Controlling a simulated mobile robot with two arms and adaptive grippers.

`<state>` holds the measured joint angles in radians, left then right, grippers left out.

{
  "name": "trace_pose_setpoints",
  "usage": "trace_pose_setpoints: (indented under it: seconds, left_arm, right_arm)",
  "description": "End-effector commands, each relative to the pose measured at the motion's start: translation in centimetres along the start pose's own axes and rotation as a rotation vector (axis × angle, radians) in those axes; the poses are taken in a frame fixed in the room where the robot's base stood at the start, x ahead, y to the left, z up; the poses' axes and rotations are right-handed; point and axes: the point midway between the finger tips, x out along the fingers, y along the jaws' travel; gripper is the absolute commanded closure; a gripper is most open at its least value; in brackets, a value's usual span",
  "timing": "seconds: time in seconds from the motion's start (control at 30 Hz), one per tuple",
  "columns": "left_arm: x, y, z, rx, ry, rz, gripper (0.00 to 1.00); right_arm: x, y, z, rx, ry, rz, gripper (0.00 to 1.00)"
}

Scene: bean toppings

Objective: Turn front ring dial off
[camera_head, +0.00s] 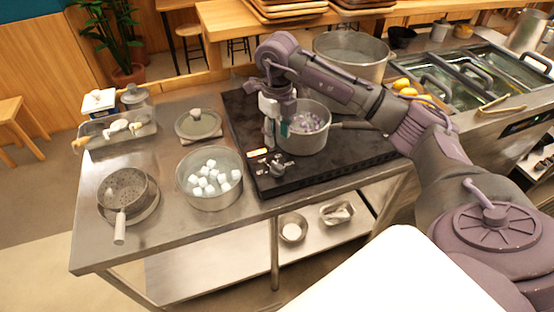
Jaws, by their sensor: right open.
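The black cooktop (345,160) sits on the steel counter. A small pot (303,135) with pale purple contents stands on its front part. A large steel pot (352,57) stands at the back. Dials (276,167) sit on the left front corner of the cooktop, beside a small lit orange display (258,152). Which dial serves the front ring is too small to tell. My right gripper (275,138) points down, open, just above and behind the dials and beside the small pot's left side. My left gripper is not in view.
A bowl of white cubes (209,190) stands left of the dials. A strainer (124,190), a lidded dish (198,124) and a tray (100,141) stand further left. The small pot's handle (350,125) points right, under my right arm. Bare counter lies along the front left edge.

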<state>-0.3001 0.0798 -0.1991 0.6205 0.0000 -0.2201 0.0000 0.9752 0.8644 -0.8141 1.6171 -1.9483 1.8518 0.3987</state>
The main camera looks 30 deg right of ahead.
Motion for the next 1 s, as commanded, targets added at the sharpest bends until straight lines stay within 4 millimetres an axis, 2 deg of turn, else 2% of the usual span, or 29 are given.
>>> trace_pose_setpoints:
  seconds: [0.3, 0.5, 0.7, 0.93, 1.0]
  left_arm:
    - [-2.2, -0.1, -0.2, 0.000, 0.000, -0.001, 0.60]
    - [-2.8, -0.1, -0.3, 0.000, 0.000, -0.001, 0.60]
    - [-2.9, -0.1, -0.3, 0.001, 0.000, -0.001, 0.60]
    - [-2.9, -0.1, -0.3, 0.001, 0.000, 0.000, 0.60]
    - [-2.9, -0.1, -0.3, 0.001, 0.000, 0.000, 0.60]
  right_arm:
    - [6.7, 0.2, -0.1, 0.000, 0.004, 0.004, 0.58]
    - [9.6, 0.2, 0.0, -0.001, 0.002, 0.004, 0.58]
    - [10.7, 0.1, 0.0, -0.001, -0.001, 0.003, 0.58]
    - [10.8, 0.1, 0.0, -0.001, -0.001, 0.003, 0.58]
    - [10.8, 0.1, 0.0, -0.002, -0.001, 0.003, 0.68]
